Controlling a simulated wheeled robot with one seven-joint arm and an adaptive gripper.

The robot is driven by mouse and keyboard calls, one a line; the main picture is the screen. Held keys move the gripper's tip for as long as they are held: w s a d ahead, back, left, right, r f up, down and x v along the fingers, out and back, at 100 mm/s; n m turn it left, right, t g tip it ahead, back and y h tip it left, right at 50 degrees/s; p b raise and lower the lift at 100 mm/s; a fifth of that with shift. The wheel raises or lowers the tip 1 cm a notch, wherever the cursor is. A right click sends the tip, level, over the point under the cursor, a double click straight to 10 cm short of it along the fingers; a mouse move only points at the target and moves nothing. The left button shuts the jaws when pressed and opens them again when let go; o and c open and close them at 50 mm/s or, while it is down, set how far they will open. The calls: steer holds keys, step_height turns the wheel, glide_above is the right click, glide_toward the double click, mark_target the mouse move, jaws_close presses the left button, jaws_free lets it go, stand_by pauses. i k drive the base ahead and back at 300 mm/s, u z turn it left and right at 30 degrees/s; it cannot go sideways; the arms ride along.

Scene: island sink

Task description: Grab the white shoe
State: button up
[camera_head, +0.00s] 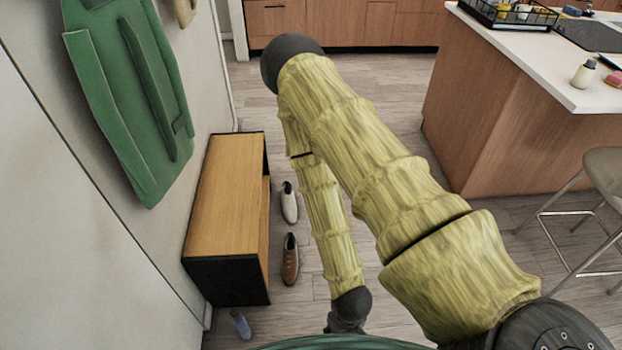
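The white shoe (289,203) stands on the floor beside the open front of a low wooden shoe cabinet, in the middle left of the head view. Its sole is on the floor and its dark opening faces up. A brown shoe (290,259) stands just nearer to me in the same row. My arm in yellow covering passes close to the right of both shoes. Its lower end (347,309) is dark and sits at the bottom of the picture, nearer to me than the shoes. The gripper fingers cannot be made out.
The wooden cabinet (225,195) with black ends stands against the left wall. A green garment (130,95) hangs above it. A blue object (241,324) lies near the wall. The island (510,115) and a stool (604,170) are at right. Floor between is clear.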

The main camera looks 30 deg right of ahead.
mark_target(289, 203)
steer(key=z, duration=0.5)
steer(key=k, duration=0.35)
steer(key=z, duration=0.9)
steer(key=i, duration=1.25)
steer(key=u, duration=0.95)
steer(key=i, duration=0.95)
steer(key=u, duration=0.9)
